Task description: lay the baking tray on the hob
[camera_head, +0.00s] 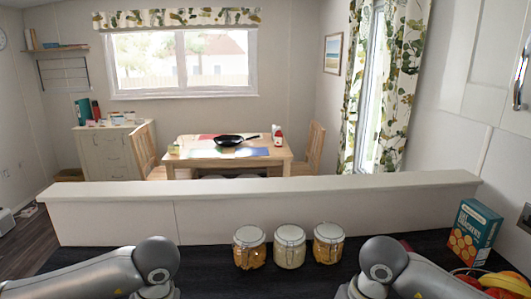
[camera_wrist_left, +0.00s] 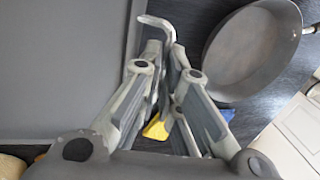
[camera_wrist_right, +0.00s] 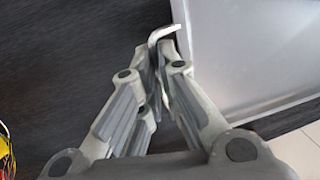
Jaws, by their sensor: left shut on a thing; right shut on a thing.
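The baking tray is a flat grey sheet with a raised rim. It fills the left of the left wrist view (camera_wrist_left: 65,70) and the upper right of the right wrist view (camera_wrist_right: 240,50). My left gripper (camera_wrist_left: 158,45) is shut at a pale curved piece on one side of the tray, apparently its handle. My right gripper (camera_wrist_right: 155,48) is shut on a similar curved piece at another side. The tray looks level; its height above the dark surface is unclear. I cannot make out the hob. The head view shows neither tray nor grippers.
A frying pan (camera_wrist_left: 252,50) lies beside the left gripper; a yellow item (camera_wrist_left: 156,128) is partly hidden below it. Three jars (camera_head: 289,247) stand on the dark worktop (camera_head: 210,262) against a low white wall (camera_head: 300,204). A crackers box (camera_head: 472,232) and fruit (camera_head: 503,283) are at right.

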